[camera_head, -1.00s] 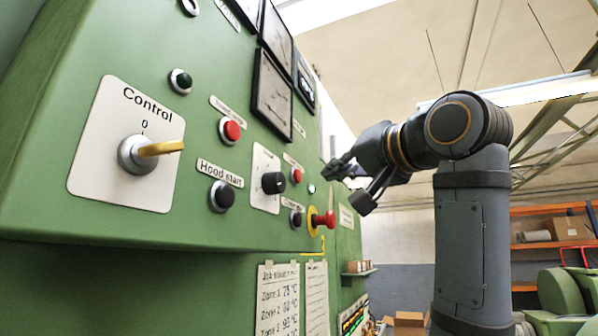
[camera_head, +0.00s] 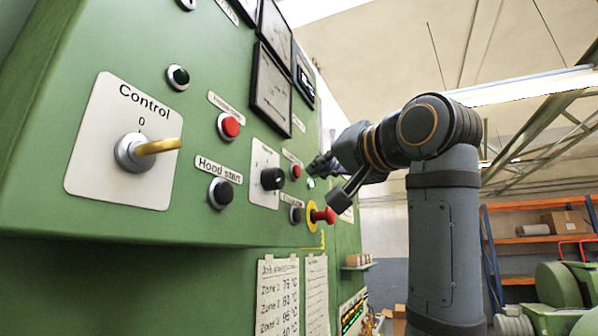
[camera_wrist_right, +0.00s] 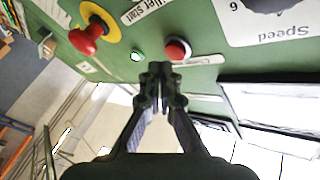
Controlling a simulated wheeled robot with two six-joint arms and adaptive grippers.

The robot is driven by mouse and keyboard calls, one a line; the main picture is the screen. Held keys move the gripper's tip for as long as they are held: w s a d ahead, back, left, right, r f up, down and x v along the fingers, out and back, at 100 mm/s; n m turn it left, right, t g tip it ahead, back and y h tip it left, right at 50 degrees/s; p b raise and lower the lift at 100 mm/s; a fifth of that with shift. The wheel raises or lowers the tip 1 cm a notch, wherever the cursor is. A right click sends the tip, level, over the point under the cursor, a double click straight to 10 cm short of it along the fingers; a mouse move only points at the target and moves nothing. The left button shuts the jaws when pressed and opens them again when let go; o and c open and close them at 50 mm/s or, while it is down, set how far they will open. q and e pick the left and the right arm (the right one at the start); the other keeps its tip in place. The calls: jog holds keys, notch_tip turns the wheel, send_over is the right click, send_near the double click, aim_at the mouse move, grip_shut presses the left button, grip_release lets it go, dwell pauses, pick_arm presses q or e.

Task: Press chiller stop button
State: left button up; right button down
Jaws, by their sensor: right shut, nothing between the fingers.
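A small red button (camera_head: 296,172) sits on the green panel beside the black knob, with a small label above it that is too small to read. In the right wrist view the red button (camera_wrist_right: 177,48) is just beyond the fingertips, slightly right of them. My right gripper (camera_head: 312,168) is shut and empty, its tips close to the button's right side in the head view. In the wrist view the gripper (camera_wrist_right: 160,72) points at the panel, and a small gap in the picture separates tips and button. Contact cannot be told. My left gripper is out of view.
A red mushroom button (camera_head: 323,215) on a yellow ring juts out below the gripper. A black button (camera_head: 295,214) is near it; its label ends in "start" in the wrist view. A lit green lamp (camera_wrist_right: 137,56) is left of the tips. Another red button (camera_head: 229,126) is farther left.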

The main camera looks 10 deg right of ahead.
jog(key=shift+w+a, duration=0.1)
dwell(0.7)
jog(key=shift+w+a, duration=0.2)
jog(key=shift+a, duration=0.05)
jog(key=shift+w+a, duration=0.2)
jog(key=shift+a, duration=0.1)
dwell(0.8)
dwell(0.3)
jog(key=shift+s+d, duration=0.4)
jog(key=shift+d, duration=0.2)
jog(key=s+d, duration=0.1)
jog(key=d, duration=0.1)
jog(key=s+d+b, duration=0.1)
jog(key=s+d, duration=0.1)
jog(key=shift+d, duration=0.1)
